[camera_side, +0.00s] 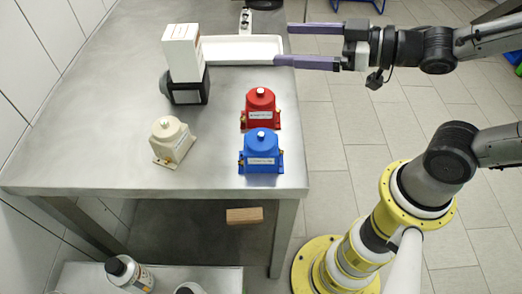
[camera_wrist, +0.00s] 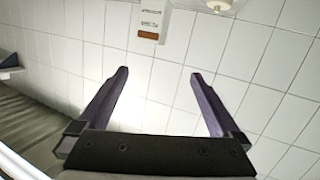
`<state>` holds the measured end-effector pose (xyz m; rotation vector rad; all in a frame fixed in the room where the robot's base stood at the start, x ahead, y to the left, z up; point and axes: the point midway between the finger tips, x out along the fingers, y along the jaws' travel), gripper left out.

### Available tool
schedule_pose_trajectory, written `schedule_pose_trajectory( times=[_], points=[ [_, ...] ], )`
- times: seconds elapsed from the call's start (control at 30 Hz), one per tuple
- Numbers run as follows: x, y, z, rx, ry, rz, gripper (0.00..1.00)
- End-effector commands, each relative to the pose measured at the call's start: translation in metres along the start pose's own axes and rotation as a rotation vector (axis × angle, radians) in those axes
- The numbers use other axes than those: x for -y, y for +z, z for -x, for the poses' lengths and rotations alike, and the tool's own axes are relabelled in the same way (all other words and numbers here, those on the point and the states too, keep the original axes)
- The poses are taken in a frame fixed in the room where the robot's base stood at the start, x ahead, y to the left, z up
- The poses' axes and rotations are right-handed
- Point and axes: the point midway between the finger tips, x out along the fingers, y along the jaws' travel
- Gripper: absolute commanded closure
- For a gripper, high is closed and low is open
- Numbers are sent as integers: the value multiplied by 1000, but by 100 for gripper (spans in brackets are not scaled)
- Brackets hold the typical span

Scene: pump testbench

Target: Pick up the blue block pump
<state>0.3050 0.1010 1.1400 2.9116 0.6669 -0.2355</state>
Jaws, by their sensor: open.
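The blue block pump (camera_side: 261,153) stands upright near the front right corner of the metal table, with a white label on its front and a white knob on top. My gripper (camera_side: 283,45) is open and empty, its two long purple fingers pointing left near the table's back right edge. It is behind and above the blue pump, well apart from it. In the wrist view my gripper (camera_wrist: 159,80) shows both fingers spread with nothing between them, facing a tiled wall. The blue pump is not in the wrist view.
A red pump (camera_side: 260,108) stands directly behind the blue one. A cream pump (camera_side: 172,141) stands to the left. A white-and-black device (camera_side: 186,65) and a white tray (camera_side: 225,50) are farther back. The front left of the metal table (camera_side: 80,150) is clear.

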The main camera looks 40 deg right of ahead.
Motion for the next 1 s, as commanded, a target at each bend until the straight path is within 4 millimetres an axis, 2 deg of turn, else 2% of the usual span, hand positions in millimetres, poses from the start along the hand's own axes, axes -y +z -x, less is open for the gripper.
schedule_pose_trajectory(
  times=[0.1, 0.27, 0.3, 0.7, 0.83, 1.0],
  points=[
    [37, 0, 2, -92, -152, -24, 0],
    [84, -4, 16, -201, -354, -84, 0],
    [83, 14, 11, -186, -346, -90, 0],
    [93, 125, -10, -193, -336, -81, 0],
    [96, 154, -15, -197, -334, -77, 0],
    [98, 175, -20, -201, -334, -75, 0]
  ],
)
